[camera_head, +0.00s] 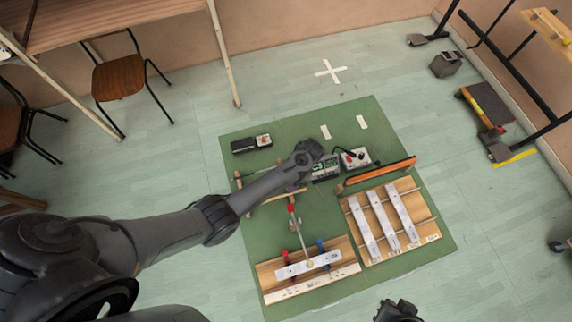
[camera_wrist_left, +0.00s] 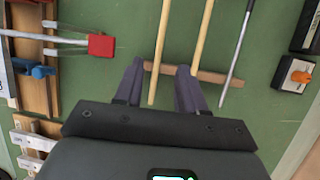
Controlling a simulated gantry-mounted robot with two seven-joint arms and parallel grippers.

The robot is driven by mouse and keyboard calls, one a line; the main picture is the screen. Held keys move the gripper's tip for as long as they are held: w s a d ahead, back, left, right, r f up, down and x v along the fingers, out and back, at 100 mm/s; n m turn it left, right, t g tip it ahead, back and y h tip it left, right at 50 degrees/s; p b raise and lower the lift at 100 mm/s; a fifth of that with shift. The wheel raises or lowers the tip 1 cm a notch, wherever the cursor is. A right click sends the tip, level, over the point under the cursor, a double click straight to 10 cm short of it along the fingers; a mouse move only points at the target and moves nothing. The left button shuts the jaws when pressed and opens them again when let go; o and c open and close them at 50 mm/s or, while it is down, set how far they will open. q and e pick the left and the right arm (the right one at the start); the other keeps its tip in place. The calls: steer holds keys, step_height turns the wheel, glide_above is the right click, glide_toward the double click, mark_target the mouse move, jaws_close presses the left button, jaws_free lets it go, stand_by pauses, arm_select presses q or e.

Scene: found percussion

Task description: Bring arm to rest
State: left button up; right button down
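My left arm reaches in from the left in the head view, its gripper (camera_head: 308,151) above the green mat (camera_head: 352,275), near a small grey device (camera_head: 326,168). In the left wrist view the two dark fingers of this gripper (camera_wrist_left: 160,68) stand apart. A pale wooden stick (camera_wrist_left: 163,40) shows in the gap between them, with nothing visibly clamped. A second wooden stick (camera_wrist_left: 202,35) and a thin metal rod (camera_wrist_left: 240,48) lie to the right, across a wooden bar (camera_wrist_left: 207,75). My right gripper (camera_head: 398,312) is partly in view at the bottom edge; its fingers are unclear.
A wooden board with several metal bars (camera_head: 425,225) and another board with red and blue clamps (camera_head: 275,290) lie on the mat. A black box (camera_head: 242,145) sits at the mat's upper left. A chair (camera_head: 118,78) and table (camera_head: 110,20) stand behind.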

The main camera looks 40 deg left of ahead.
arm_select(q)
steer(key=shift+v, duration=1.35)
arm_select(e)
steer(key=shift+d, duration=0.1)
arm_select(q)
steer(key=shift+s, duration=0.1)
arm_select(e)
steer(key=shift+r, duration=0.15)
